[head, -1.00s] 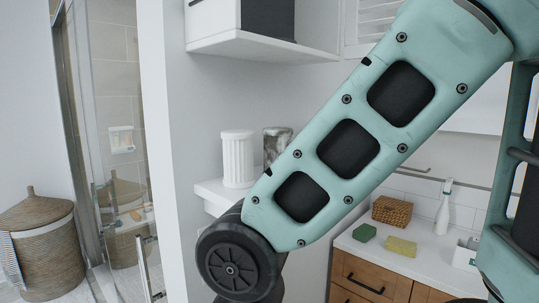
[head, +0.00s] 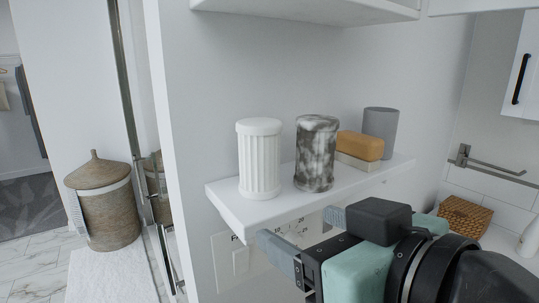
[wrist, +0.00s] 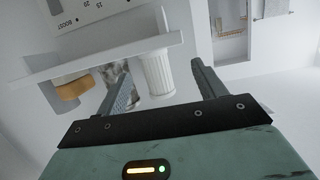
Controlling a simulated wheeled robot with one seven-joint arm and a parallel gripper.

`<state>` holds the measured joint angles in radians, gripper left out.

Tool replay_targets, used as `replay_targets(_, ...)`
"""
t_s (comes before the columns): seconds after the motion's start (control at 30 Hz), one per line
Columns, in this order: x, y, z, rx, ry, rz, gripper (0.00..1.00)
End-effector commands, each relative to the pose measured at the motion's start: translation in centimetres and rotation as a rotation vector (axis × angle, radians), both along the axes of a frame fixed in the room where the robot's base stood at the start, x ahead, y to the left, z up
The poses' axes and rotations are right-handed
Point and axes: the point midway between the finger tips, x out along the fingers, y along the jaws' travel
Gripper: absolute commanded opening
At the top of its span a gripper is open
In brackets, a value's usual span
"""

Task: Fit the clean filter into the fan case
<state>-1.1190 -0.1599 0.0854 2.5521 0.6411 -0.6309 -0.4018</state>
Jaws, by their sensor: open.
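The clean filter (head: 259,160), a white ribbed cylinder, stands upright on a white wall shelf (head: 235,208), near its left end. A grey, mottled, dirty-looking filter (head: 316,153) stands to its right. My gripper (head: 298,228) is open and empty, below and in front of the shelf's edge. In the wrist view, the white filter (wrist: 158,76) shows between my open fingers (wrist: 160,65) but beyond them, apart from both. A white panel (head: 238,262) with printed markings is on the wall under the shelf, partly hidden by my gripper. I cannot make out a fan case for certain.
An orange block on a pale one (head: 360,146) and a grey cup (head: 381,128) stand farther right on the shelf. Another shelf overhangs above. A wicker basket (head: 105,205) stands on the floor at left; a woven box (head: 464,215) is at right.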

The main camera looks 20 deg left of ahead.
Motion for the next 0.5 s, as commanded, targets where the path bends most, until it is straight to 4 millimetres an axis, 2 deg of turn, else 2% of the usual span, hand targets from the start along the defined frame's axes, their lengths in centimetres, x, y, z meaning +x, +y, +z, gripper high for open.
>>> replay_targets(0.03, -0.3, 0.2, 1.8, 0.045, -0.051, -0.014, 0.7)
replay_targets(0.1, -0.3, 0.1, 3.7, 0.098, -0.115, -0.05, 0.7)
replay_targets(0.2, -0.3, -0.3, 5.4, 0.144, -0.174, -0.089, 0.7)
replay_targets(0.33, 0.1, -0.3, 6.4, 0.167, -0.206, -0.115, 0.7)
replay_targets(0.5, 1.8, 1.0, 6.7, 0.165, -0.21, -0.119, 0.7)
